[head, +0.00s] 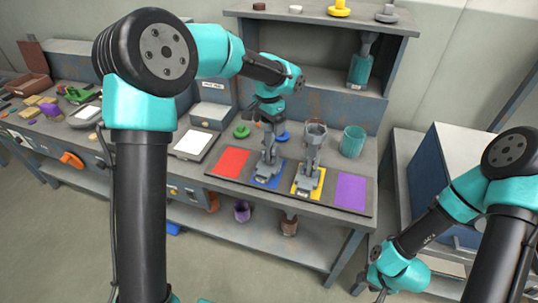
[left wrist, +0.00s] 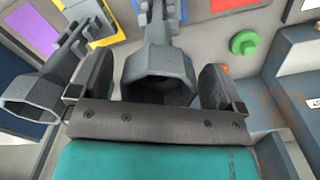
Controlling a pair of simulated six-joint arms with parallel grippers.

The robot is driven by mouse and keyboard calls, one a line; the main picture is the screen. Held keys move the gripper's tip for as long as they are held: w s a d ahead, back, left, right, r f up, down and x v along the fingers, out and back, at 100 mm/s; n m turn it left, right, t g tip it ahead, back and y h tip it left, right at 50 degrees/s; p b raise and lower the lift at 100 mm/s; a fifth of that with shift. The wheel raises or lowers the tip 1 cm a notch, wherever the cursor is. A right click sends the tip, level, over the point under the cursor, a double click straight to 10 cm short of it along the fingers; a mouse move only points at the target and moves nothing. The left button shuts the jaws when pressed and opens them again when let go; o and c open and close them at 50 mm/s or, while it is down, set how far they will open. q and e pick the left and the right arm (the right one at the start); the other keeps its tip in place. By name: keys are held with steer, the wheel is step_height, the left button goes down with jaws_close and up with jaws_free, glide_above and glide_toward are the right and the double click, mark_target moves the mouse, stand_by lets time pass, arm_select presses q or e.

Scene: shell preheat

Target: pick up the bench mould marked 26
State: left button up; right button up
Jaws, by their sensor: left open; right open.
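A grey mould (head: 268,152) stands on the blue pad (head: 279,181) of the bench, its wide open cup end up. A second grey mould (head: 309,165) stands on the yellow pad (head: 316,192). Each has a small label at its foot, too small to read, so I cannot tell which is 26. My left gripper (head: 269,117) is open at the top of the mould on the blue pad. In the left wrist view that mould (left wrist: 160,65) lies between the spread fingers, and the other mould (left wrist: 45,88) is beside them. My right gripper (head: 382,288) is open, low at the right, away from the bench.
A red pad (head: 230,162) and a purple pad (head: 350,191) flank the moulds. A teal cup (head: 352,142) stands behind, and a green knob-like piece (head: 241,131) lies at the back left. A shelf unit (head: 335,78) rises behind. A white-faced tablet (head: 193,145) lies to the left.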

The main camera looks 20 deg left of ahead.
arm_select(q)
steer(key=shift+f, duration=0.3)
steer(key=shift+c, duration=0.3)
steer(key=c, duration=1.6)
steer(key=shift+r, duration=0.2)
